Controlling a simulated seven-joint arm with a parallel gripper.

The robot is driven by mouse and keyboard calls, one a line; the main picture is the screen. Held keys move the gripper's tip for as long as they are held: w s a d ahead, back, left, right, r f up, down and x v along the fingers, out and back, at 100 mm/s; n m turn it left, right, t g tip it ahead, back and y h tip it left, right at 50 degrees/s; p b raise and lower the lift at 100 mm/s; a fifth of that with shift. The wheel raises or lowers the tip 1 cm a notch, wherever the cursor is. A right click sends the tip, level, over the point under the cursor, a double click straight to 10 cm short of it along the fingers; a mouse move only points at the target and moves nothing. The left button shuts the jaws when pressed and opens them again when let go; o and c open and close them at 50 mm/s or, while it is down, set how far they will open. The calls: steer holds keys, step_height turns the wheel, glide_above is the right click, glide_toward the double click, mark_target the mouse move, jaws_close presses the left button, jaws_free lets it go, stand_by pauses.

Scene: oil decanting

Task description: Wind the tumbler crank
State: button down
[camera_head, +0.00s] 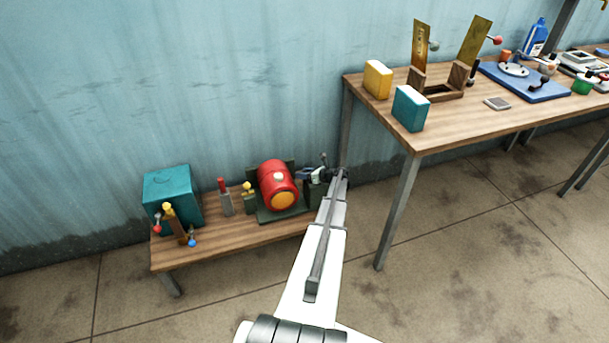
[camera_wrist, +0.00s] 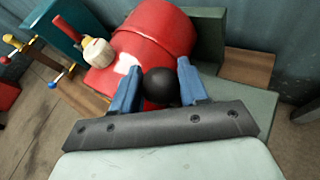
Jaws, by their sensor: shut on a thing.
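The tumbler is a red drum (camera_head: 277,184) with an orange end, lying in a dark green stand (camera_head: 262,214) on the low wooden bench. My gripper (camera_head: 322,174) is at the drum's right end. In the wrist view my gripper (camera_wrist: 160,88) has its blue fingers on either side of a black ball knob (camera_wrist: 161,87), which looks like the crank's handle. The gripper is shut on this knob. The rest of the crank is hidden behind the knob and fingers.
A teal box (camera_head: 172,190), a lever with red and blue knobs (camera_head: 176,226) and two small upright pieces (camera_head: 226,197) stand left of the drum. A taller wooden table (camera_head: 450,125) with several items stands at the right. The wall is close behind.

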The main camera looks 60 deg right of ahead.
steer(key=c, duration=0.7)
jaws_free()
steer(key=shift+o, duration=0.2)
steer(key=shift+s, duration=0.1)
steer(key=v, duration=1.3)
steer(key=shift+s, duration=0.3)
steer(key=shift+r, duration=0.1)
